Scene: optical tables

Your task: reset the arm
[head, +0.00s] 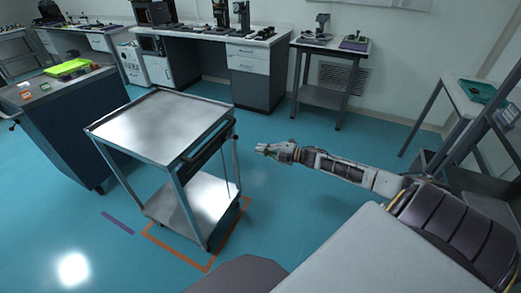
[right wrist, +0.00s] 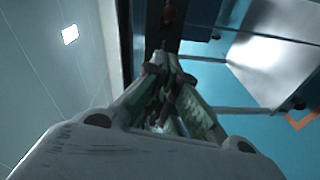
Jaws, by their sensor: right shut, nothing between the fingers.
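My right arm reaches in from the right in the head view, stretched out over open floor. Its gripper (head: 262,150) is shut and empty, in the air to the right of the steel cart. In the right wrist view the gripper fingers (right wrist: 172,75) come together at the tip with nothing held. My left gripper does not show in either view.
A steel cart (head: 160,122) with a bare top stands just left of my right gripper, over orange floor marks. A dark cabinet (head: 70,125) with a green tray (head: 68,68) stands at left. Benches line the back wall. A small table (head: 340,55) and a rack at right flank open blue floor.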

